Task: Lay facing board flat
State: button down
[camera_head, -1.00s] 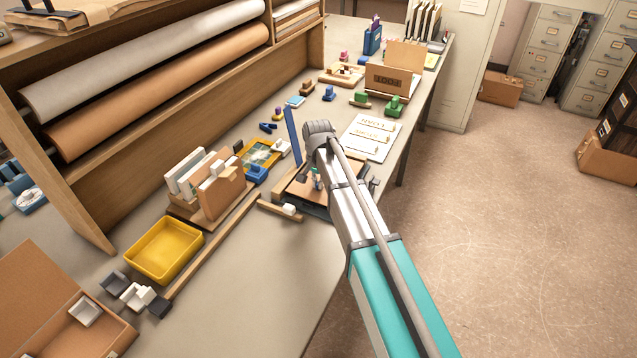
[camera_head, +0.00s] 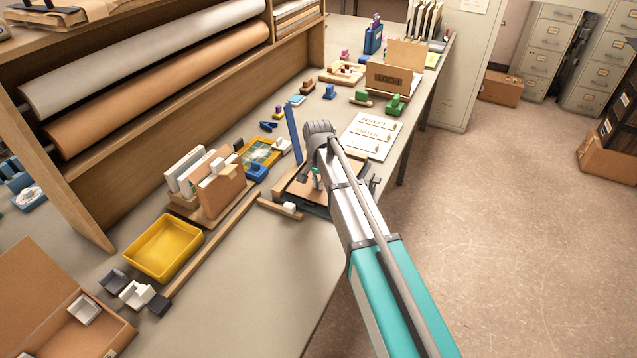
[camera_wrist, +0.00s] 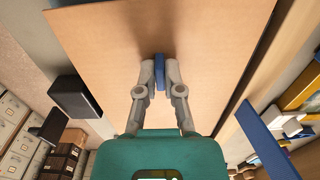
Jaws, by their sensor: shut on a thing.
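The facing board is a broad tan panel (camera_wrist: 215,40) that fills the upper part of the wrist view. A small blue tab (camera_wrist: 160,72) stands out from its face. My gripper (camera_wrist: 160,78) is shut on this blue tab, with a grey finger on either side. In the head view, part of a brown board (camera_head: 299,190) shows beside my arm, over a dark frame at the table's front edge. My arm hides most of it and the gripper's fingertips. I cannot tell whether the board lies fully flat or is slightly tilted.
A blue upright strip (camera_head: 292,135) stands just behind the board. A wooden rail with a white block (camera_head: 289,208) lies to its left. A yellow tray (camera_head: 164,248), a file holder (camera_head: 215,190) and a white label panel (camera_head: 372,138) are nearby.

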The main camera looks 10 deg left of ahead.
jog(key=c, duration=0.7)
grip_release()
jog(key=shift+f, duration=0.1)
jog(key=shift+c, duration=0.3)
jog(key=shift+r+p, duration=3.55)
jog(key=s+d+n, duration=0.4)
jog(key=s+d, duration=1.6)
jog(key=d, duration=0.4)
jog(key=shift+s+d, duration=0.15)
jog(key=shift+d, duration=0.2)
